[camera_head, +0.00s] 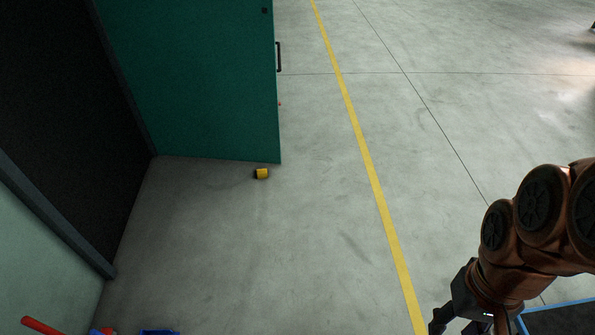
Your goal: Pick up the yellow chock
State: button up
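The yellow chock (262,174) is a small block on the grey concrete floor. It lies close to the lower free corner of an open green door (200,80); I cannot tell whether it touches the door. My gripper (460,325) is at the bottom right, far from the chock, and is partly cut off by the lower edge of the picture. Its dark fingers show only in part, so its opening and anything between the fingers cannot be made out.
A dark doorway (60,110) is on the left. A red bar (42,326) and blue items (158,332) are at the bottom left. A yellow line (365,170) runs along the floor. A blue-edged dark item (560,318) is at the bottom right. The middle floor is clear.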

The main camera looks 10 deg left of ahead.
aim_at(262, 173)
jog(key=z, duration=0.2)
jog(key=i, duration=1.2)
jog(key=u, duration=0.35)
jog(key=i, duration=1.45)
jog(key=u, duration=1.7)
jog(key=i, duration=0.7)
jog(key=u, duration=0.75)
